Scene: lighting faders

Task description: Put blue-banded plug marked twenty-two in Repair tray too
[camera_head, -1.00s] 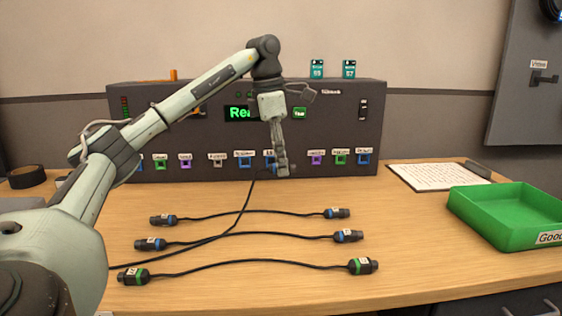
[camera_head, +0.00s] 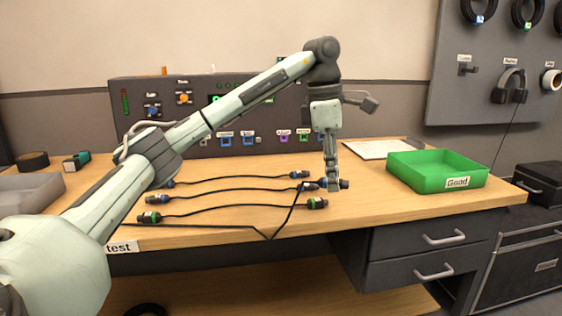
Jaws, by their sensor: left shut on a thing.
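My left gripper (camera_head: 333,187) points down above the right half of the bench, shut on a dark plug (camera_head: 344,184). A black cable droops from beside the gripper and runs left along the bench front. The fingers hide much of the plug, and I cannot read its number. A blue-banded plug (camera_head: 299,174) and a green-banded plug (camera_head: 318,203) lie near it, at the right ends of loose cables. No tray label reading Repair is legible; a grey tray (camera_head: 18,193) is partly visible at the left edge. My right gripper is not in view.
A green tray (camera_head: 458,183) labelled Good stands at the right of the bench. A paper sheet (camera_head: 378,149) lies behind it. The panel (camera_head: 290,125) with sockets stands at the back.

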